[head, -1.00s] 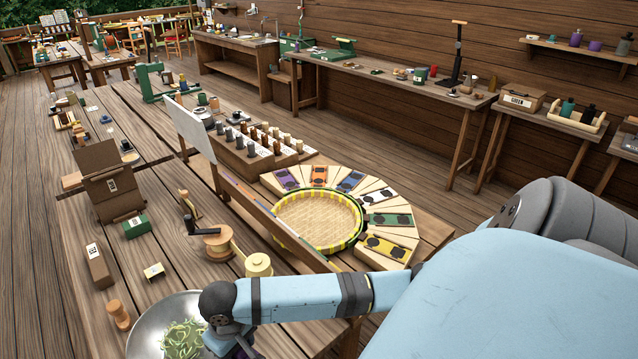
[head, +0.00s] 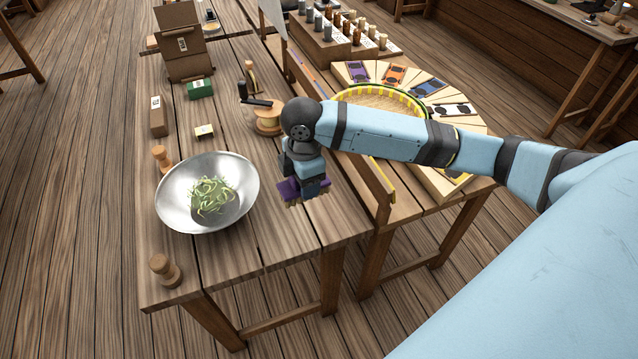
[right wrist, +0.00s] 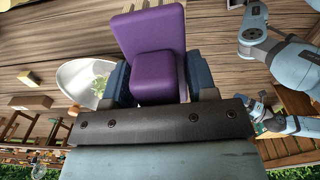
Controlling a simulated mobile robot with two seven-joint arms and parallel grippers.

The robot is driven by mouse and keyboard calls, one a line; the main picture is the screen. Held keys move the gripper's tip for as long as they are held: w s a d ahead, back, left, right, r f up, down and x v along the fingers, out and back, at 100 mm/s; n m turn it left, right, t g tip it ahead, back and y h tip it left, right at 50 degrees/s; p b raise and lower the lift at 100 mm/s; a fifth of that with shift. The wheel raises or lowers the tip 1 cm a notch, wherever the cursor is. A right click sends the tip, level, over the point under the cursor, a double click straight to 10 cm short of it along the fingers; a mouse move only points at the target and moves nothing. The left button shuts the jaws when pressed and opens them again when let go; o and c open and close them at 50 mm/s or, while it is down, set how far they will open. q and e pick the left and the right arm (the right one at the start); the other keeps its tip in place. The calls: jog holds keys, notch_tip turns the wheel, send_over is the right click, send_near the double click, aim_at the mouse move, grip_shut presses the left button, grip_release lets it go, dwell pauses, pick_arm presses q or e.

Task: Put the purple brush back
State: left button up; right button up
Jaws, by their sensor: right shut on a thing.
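The purple brush (head: 289,189) is in my right gripper (head: 305,180), just right of the metal bowl and over the near part of the table. Its light bristles point down in the head view; whether they touch the table I cannot tell. In the right wrist view the purple brush (right wrist: 152,45) sits between the two fingers of the right gripper (right wrist: 155,85), which is shut on it. A fan-shaped rack (head: 480,127) at the right has a purple-marked section (head: 357,72). My left gripper (right wrist: 258,108) shows small at the right of the wrist view; its jaws are too small to read.
The metal bowl (head: 241,211) holds green shreds. My right arm covers part of the yellow-rimmed ring (head: 425,98).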

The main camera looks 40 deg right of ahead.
jog(key=d+n+b, duration=0.1)
jog(key=n+b, duration=0.1)
jog(key=n, duration=0.2)
jog(key=w+d+r+n+b, duration=0.1)
jog(key=n+b, duration=0.1)
jog(key=n, duration=0.2)
jog(key=d+n+b, duration=0.1)
jog(key=n+b, duration=0.2)
jog(key=n, duration=0.2)
jog(key=shift+w+d+r, duration=0.15)
jog(key=shift+w+r, duration=0.05)
jog(key=shift+r, duration=0.1)
jog(key=shift+d+r+n+b, duration=0.2)
jog(key=shift+n+b, duration=0.35)
jog(key=shift+n, duration=0.35)
jog(key=shift+s+d+r+n+b, duration=0.15)
jog(key=shift+r+n+b, duration=0.1)
jog(key=shift+n, duration=0.35)
jog(key=shift+s+d+r+n+b, duration=0.1)
jog(key=shift+r+n, duration=0.1)
jog(key=shift+n, duration=0.4)
notch_tip(320, 180, down, 17)
jog(key=shift+f+b, duration=0.1)
jog(key=shift+b, duration=0.8)
jog(key=shift+f+p, duration=0.75)
jog(key=shift+f, duration=0.45)
